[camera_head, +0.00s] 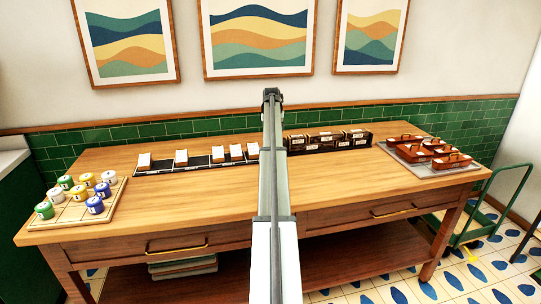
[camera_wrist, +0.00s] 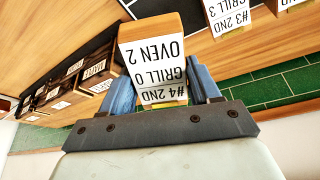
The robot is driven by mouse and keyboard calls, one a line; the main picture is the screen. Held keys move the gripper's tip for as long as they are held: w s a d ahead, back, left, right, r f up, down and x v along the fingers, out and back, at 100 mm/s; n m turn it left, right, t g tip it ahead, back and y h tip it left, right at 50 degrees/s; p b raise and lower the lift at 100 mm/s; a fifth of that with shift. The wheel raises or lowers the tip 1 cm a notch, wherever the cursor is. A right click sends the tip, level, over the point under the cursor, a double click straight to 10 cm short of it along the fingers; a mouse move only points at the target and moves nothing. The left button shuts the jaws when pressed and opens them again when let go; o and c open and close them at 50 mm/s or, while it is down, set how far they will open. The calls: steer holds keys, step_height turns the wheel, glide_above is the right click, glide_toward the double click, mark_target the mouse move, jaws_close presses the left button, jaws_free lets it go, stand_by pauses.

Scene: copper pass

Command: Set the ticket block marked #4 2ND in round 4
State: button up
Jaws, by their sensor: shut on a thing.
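The ticket block marked #4 2ND (camera_wrist: 163,97) is between the two blue fingers of my gripper (camera_wrist: 160,80) in the wrist view. It has a wooden end and a white face that reads GRILL 0, OVEN 2, upside down in this view. My gripper is shut on it. In the head view my arm hides the gripper and this block. A black rail (camera_head: 199,162) on the table bears several white-faced ticket blocks (camera_head: 181,157). Another block, marked #3 2ND GRILL 3 (camera_wrist: 230,14), shows in the wrist view. I cannot make out the round markings or whether the held block touches the rail.
Dark labelled boxes (camera_head: 328,139) stand right of my arm; they also show in the wrist view (camera_wrist: 62,88). A tray (camera_head: 435,172) with copper pans lies at the right. A wooden board (camera_head: 75,211) with coloured jars lies at the left. The front table middle is clear.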

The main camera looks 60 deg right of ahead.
steer(key=shift+w+d+r+n, duration=0.15)
steer(key=shift+w+d+n, duration=0.05)
steer(key=shift+w+d, duration=0.3)
steer(key=shift+w+d+r+n, duration=0.15)
steer(key=shift+w+d+n, duration=0.05)
steer(key=shift+w+d, duration=0.25)
steer(key=shift+w+d+n+t, duration=0.15)
steer(key=shift+w+n+t, duration=0.15)
steer(key=shift+n, duration=0.1)
steer(key=shift+w+r+n+t+y, duration=0.15)
steer(key=shift+n+t+y, duration=0.15)
steer(key=shift+n, duration=0.6)
steer(key=shift+f, duration=5.05)
steer(key=shift+f, duration=0.15)
steer(key=o, duration=1.1)
